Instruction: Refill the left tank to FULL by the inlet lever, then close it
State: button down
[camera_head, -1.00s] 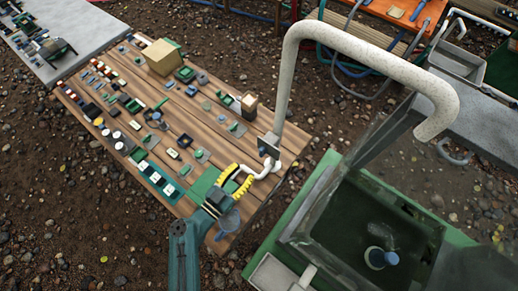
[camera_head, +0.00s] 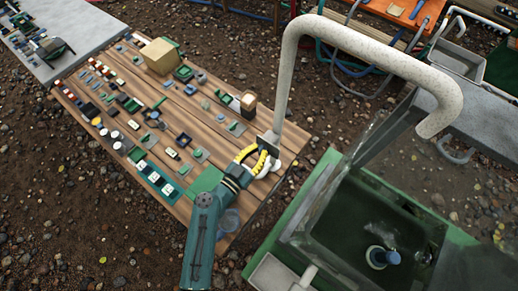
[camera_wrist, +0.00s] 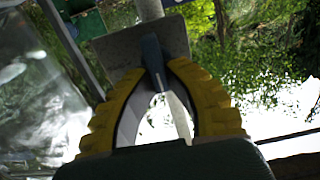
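A thick white inlet pipe (camera_head: 284,80) rises from the wooden bench and arches over a dark green, glassy-walled tank (camera_head: 340,262). A blue-and-white round piece (camera_head: 382,257) lies low inside the tank; I cannot make out a level mark. My gripper (camera_head: 262,153), with yellow fingers, is at the foot of the pipe, beside its small plate. In the wrist view, a dark blue-grey lever (camera_wrist: 152,55) stands before a grey plate (camera_wrist: 115,48), between my open fingertips (camera_wrist: 157,68). I cannot see firm contact on both sides.
The wooden bench (camera_head: 205,105) carries many small parts and a tan box (camera_head: 160,56). A green ledge (camera_head: 275,232) borders the tank on the left. An orange table (camera_head: 375,8) and hoses are behind.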

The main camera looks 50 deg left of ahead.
dwell(0.6)
jog(key=m, duration=0.1)
jog(key=m+p, duration=0.1)
jog(key=m, duration=0.1)
jog(key=shift+d+r+p, duration=0.1)
jog(key=shift+d+p, duration=0.1)
jog(key=shift+p, duration=0.1)
jog(key=m, duration=0.5)
jog(key=f+m, duration=0.1)
jog(key=m, duration=0.4)
jog(key=d+m, duration=0.1)
jog(key=m, duration=0.3)
jog(key=shift+f+m+b, duration=0.35)
jog(key=shift+m+b, duration=0.05)
jog(key=c, duration=1.1)
grip_release()
jog(key=shift+w, duration=0.15)
